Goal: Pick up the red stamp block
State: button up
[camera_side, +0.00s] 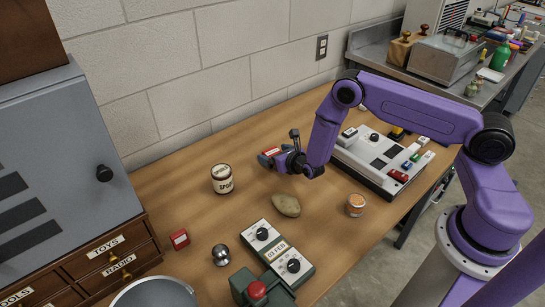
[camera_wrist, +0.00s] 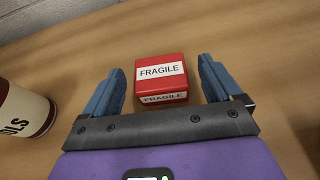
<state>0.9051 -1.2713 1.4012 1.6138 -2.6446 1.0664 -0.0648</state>
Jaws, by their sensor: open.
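A red block (camera_wrist: 161,78) with white FRAGILE labels on its top and front sits on the wooden table in the wrist view. My gripper (camera_wrist: 160,64) is open, with one blue finger on each side of this block and a visible gap on both sides. In the side view the red block (camera_side: 271,151) shows partly behind my gripper (camera_side: 281,149). Another small red block (camera_side: 179,239) with a pale label stands on the table near the drawers, well apart from my gripper. Its label is too small to read.
A white jar with dark bands (camera_side: 222,179) stands left of my gripper; it also shows in the wrist view (camera_wrist: 22,112). A tan stone (camera_side: 286,205), an orange-topped jar (camera_side: 355,205) and a control box (camera_side: 370,160) are nearby. A block wall (camera_side: 190,90) runs behind the table.

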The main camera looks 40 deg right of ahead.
jog(key=shift+x, duration=0.9)
jog(key=shift+c, duration=0.3)
jog(key=c, duration=1)
